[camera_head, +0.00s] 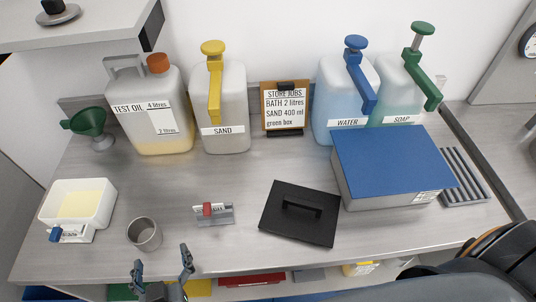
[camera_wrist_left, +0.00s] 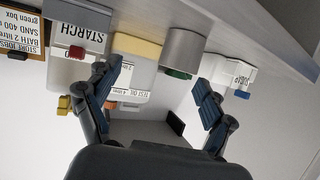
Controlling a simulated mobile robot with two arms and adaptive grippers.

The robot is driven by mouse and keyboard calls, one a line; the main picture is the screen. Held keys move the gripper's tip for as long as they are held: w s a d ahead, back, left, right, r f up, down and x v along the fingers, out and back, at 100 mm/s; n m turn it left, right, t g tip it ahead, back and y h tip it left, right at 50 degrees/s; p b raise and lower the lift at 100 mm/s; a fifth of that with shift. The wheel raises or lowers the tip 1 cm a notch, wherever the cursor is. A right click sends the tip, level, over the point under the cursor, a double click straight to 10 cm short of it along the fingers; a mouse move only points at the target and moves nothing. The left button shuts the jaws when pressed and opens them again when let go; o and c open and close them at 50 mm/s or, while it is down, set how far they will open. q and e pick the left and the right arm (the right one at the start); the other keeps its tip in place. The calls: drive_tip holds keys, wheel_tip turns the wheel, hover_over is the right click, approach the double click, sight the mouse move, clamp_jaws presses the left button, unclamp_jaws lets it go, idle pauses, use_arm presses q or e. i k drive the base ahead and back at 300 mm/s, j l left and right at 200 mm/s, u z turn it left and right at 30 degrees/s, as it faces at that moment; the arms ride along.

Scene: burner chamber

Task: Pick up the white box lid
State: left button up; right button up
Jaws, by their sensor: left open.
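An open white box (camera_head: 104,205) with pale yellow contents and a blue clip stands at the left of the bench. It also shows in the left wrist view (camera_wrist_left: 236,72). I cannot make out a separate white lid. A flat black lid-like plate (camera_head: 273,222) with a handle lies on the bench right of centre. My left gripper (camera_head: 161,262) is open and empty by the bench's front edge, near the metal cup. Its spread fingers show in the left wrist view (camera_wrist_left: 157,75). My right gripper is out of view.
A metal cup (camera_head: 144,235) and a small labelled stand with a red clip (camera_head: 213,214) are near the front. A green funnel (camera_head: 88,123), an oil jug (camera_head: 150,115), sand (camera_head: 232,100), water (camera_head: 328,105) and soap (camera_head: 395,85) jugs line the back. Coloured items sit below the front edge.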

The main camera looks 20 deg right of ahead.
sight(306, 213)
drive_tip(key=z, duration=1)
drive_tip(key=k, duration=0.1)
